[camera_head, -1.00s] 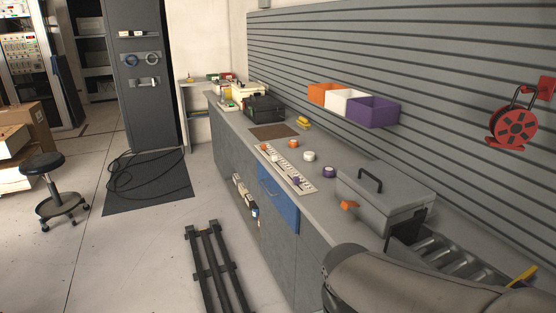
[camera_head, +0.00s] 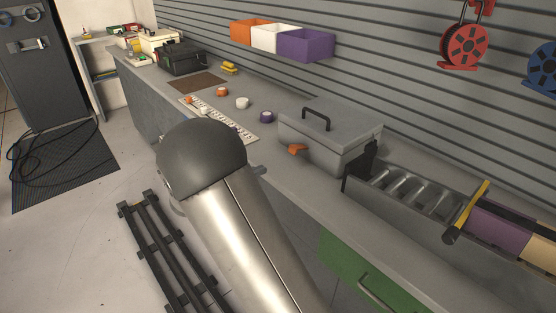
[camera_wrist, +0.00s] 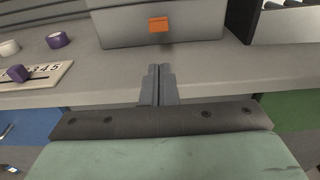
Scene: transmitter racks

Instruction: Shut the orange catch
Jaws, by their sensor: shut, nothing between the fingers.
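The orange catch (camera_head: 297,149) is on the front of a grey lidded box (camera_head: 330,135) on the counter. The box lid, with a dark handle on top, looks down. In the wrist view the catch (camera_wrist: 158,24) sticks out from the front wall of the box (camera_wrist: 190,25). I cannot tell whether it is latched. My gripper (camera_wrist: 160,72) is shut and empty, below and in front of the catch, apart from it.
A numbered strip (camera_head: 225,122) and rolls of tape, including a purple one (camera_head: 266,117), lie left of the box. A dark tray (camera_head: 400,190) with a yellow-handled tool (camera_head: 468,208) stands right. Bins (camera_head: 305,45) and a red reel (camera_head: 466,45) hang on the slatted wall.

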